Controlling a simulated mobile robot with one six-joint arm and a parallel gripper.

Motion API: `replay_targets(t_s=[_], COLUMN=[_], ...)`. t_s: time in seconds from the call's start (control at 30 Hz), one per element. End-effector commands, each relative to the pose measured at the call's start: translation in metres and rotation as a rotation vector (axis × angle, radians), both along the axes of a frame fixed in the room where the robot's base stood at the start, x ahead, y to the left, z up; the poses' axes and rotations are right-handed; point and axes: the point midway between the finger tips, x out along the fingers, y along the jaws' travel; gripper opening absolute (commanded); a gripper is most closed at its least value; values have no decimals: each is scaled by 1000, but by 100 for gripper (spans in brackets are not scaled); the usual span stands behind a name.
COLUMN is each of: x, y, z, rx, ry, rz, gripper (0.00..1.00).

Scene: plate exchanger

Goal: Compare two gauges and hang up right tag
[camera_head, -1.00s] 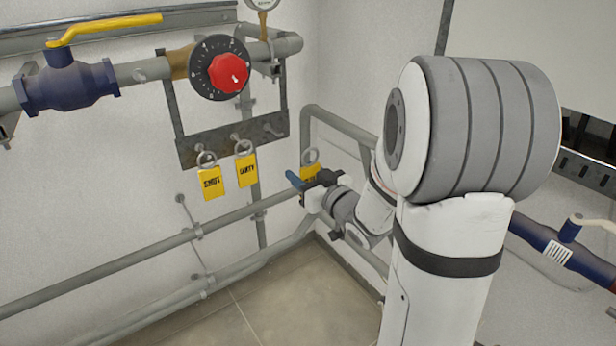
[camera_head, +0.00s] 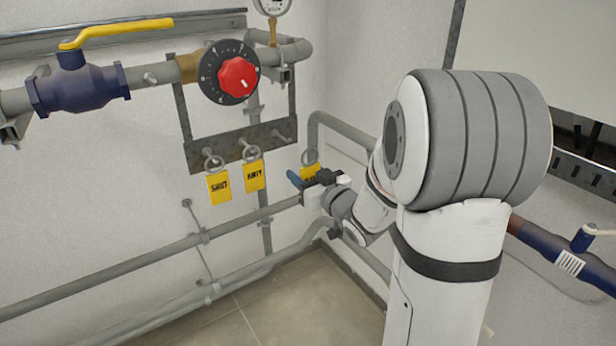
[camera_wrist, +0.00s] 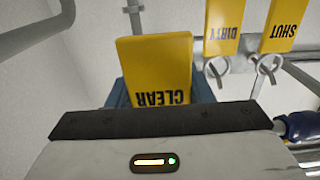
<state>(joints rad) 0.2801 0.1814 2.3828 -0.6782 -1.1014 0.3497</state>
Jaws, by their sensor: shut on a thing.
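My gripper (camera_head: 302,181) is shut on a yellow tag (camera_head: 310,171) in front of the wall. In the wrist view this tag reads CLEAR (camera_wrist: 155,75). The grip itself is mostly hidden behind the gripper body. Two other yellow tags hang by rings from the grey hook rack (camera_head: 200,153) to its left: SHUT (camera_head: 219,189) and DIRTY (camera_head: 254,177). They also show in the wrist view, SHUT (camera_wrist: 289,25) and DIRTY (camera_wrist: 224,27). The rack's rightmost hook (camera_head: 282,136) is bare. One gauge (camera_head: 271,6) is cut off at the top edge; its reading is unclear.
A red knob (camera_head: 238,76) on a black dial and a blue valve with a yellow handle (camera_head: 80,88) sit on the pipe above the rack. Grey pipes (camera_head: 140,263) run low along the wall. Another blue valve (camera_head: 571,253) is at right. The floor (camera_head: 300,310) is clear.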

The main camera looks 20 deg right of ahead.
Motion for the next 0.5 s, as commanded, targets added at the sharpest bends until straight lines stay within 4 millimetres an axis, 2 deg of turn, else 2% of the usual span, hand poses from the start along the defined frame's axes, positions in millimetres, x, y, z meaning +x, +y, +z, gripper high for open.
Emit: replay_targets(t_s=[0.5], x=[15], y=[5], z=[0], rx=[-1], ry=[0], rz=[1], gripper=[25])
